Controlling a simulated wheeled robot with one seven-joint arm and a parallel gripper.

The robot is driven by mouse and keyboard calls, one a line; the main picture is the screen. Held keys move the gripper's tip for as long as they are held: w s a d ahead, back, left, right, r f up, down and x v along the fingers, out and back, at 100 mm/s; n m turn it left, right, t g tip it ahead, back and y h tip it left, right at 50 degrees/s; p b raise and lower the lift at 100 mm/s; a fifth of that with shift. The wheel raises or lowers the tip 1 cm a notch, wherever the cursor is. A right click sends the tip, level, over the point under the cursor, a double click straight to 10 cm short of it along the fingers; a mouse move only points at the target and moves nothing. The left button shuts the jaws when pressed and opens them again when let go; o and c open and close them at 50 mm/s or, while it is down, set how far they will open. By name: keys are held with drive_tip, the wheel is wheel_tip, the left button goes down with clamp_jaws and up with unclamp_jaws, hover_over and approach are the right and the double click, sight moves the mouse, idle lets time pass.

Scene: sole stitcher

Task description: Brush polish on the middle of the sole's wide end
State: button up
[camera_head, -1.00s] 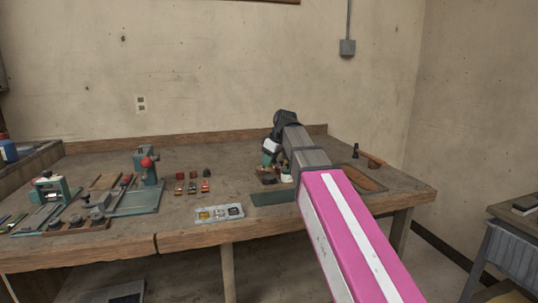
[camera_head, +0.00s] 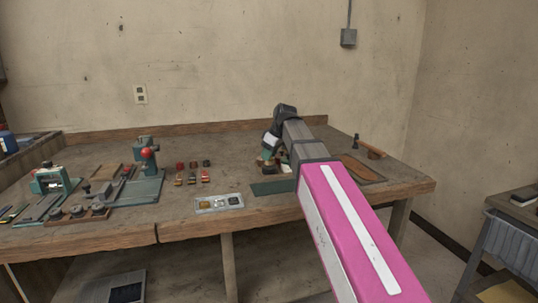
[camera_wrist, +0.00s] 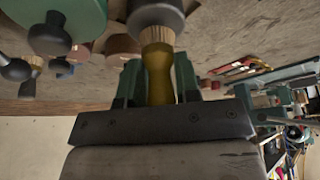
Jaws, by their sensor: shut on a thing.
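In the wrist view my gripper (camera_wrist: 158,84) is shut on the yellow handle of a brush (camera_wrist: 158,68). In the head view my gripper (camera_head: 268,150) is partly hidden by my arm, low over the back right of the bench. A long brown piece (camera_head: 362,166), which looks like the sole, lies flat on the right side of the bench, right of my arm. I cannot tell its wide end, and the brush is apart from it in the head view.
The bench (camera_head: 250,212) holds several small bottles (camera_head: 192,172), a grey tray (camera_head: 219,203) and a green mat (camera_head: 272,187). A press with a red knob (camera_head: 148,154) stands left. A hammer (camera_head: 370,150) lies at the back right. Dark round knobs (camera_wrist: 48,35) are close in the wrist view.

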drive_tip(key=shift+f, duration=0.6)
idle(1.3)
drive_tip(key=shift+r, duration=0.15)
drive_tip(key=shift+r, duration=3.45)
